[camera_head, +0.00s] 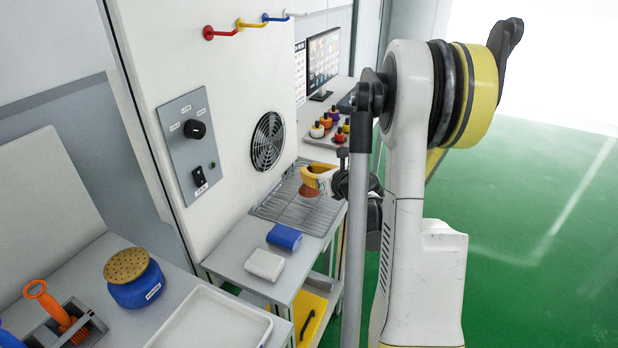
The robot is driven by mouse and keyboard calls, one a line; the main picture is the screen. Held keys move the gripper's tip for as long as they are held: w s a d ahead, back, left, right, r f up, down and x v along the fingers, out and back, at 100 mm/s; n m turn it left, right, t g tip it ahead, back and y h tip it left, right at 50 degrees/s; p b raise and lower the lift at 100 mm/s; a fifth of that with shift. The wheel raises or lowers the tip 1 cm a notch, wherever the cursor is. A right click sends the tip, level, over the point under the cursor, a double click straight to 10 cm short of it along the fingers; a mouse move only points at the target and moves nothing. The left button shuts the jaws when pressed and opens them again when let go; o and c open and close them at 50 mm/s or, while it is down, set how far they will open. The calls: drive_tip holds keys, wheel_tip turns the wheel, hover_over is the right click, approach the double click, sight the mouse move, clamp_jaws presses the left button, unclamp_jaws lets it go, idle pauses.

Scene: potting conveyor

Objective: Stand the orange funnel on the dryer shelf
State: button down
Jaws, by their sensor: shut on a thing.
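The orange funnel (315,174) is in my gripper (322,182), just over the wire rack of the dryer shelf (283,208). Only a small part of the funnel shows, with a darker reddish-brown part below its orange edge. My gripper is shut on it, and its fingers are partly hidden by my arm. The shelf lies below the round fan grille (268,141). I cannot tell whether the funnel touches the rack, or whether it is upright.
Blue (285,237) and white (265,264) blocks lie on the counter before the rack. Several small colored pots stand on a tray (322,141) behind. A blue jar (136,286) and white tray (213,322) are at the front left. Colored hooks (222,32) stick out from the panel above.

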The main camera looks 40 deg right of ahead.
drive_tip(key=shift+f, duration=0.35)
drive_tip(key=c, duration=1.5)
unclamp_jaws()
drive_tip(key=shift+o, duration=0.2)
